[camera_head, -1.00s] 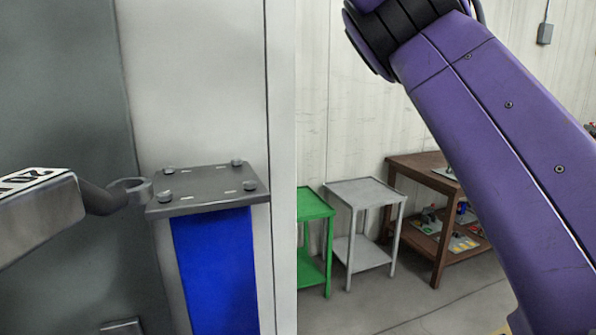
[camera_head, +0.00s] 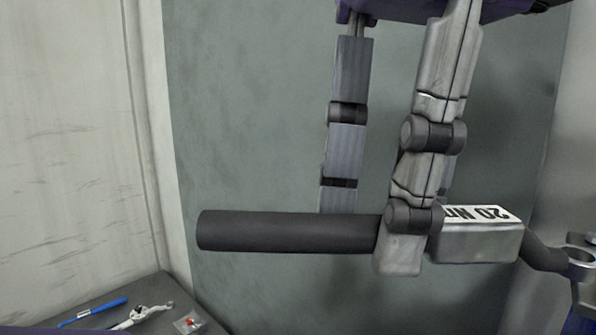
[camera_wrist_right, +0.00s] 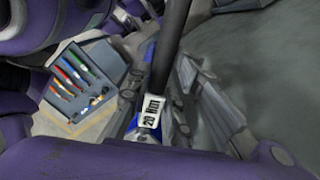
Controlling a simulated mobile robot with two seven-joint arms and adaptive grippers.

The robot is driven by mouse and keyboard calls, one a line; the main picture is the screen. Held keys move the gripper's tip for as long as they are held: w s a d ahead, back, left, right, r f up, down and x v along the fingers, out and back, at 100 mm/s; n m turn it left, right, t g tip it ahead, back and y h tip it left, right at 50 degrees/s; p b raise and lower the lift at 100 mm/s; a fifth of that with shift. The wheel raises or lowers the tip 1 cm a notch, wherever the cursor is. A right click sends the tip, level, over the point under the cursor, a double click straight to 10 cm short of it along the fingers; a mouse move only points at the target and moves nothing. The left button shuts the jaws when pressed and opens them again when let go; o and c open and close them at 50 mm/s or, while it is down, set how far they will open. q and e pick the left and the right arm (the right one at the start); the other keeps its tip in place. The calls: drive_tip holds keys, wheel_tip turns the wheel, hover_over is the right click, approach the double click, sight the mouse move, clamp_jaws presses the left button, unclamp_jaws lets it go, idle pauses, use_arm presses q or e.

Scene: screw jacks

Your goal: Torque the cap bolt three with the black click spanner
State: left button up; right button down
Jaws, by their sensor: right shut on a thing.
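The black click spanner (camera_head: 290,231) lies level across the head view, with a dark round handle on the left and a grey body marked 20 Nm (camera_head: 480,238). My right gripper (camera_head: 392,235) comes down from above and is shut on it where the handle meets the body. The ring end (camera_head: 581,262) shows at the right edge, by the dark plate, cut off by the frame. A bolt head (camera_head: 577,240) shows just behind it. I cannot tell whether the ring sits on a bolt. The spanner's 20 Nm label (camera_wrist_right: 152,113) also shows in the right wrist view. My left gripper is out of view.
A dark table (camera_head: 150,318) at lower left holds a blue-handled tool (camera_head: 93,312), a whitish tool (camera_head: 143,314) and a small clear packet. A tray of coloured-handled tools (camera_wrist_right: 82,80) shows in the wrist view. A grey-green panel stands behind the spanner.

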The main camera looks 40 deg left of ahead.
sight(459, 217)
drive_tip(key=w+d, duration=0.1)
drive_tip(key=d, duration=0.2)
drive_tip(key=shift+w+f, duration=0.15)
drive_tip(key=shift+w, duration=0.25)
drive_tip(key=s+d+n, duration=0.1)
drive_tip(key=n, duration=0.1)
drive_tip(key=s+d+n, duration=0.1)
drive_tip(key=shift+s+d+n, duration=0.2)
drive_tip(key=shift+d+n, duration=0.1)
drive_tip(key=shift+n, duration=0.1)
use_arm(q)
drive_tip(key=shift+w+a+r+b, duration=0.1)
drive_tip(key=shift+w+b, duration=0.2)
use_arm(e)
drive_tip(key=s+d+n, duration=0.2)
drive_tip(key=d+n, duration=0.4)
drive_tip(key=shift+h, duration=0.4)
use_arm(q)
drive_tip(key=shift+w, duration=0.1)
use_arm(e)
drive_tip(key=shift+w, duration=0.1)
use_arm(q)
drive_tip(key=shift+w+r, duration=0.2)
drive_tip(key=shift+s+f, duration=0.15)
use_arm(e)
drive_tip(key=shift+f, duration=0.1)
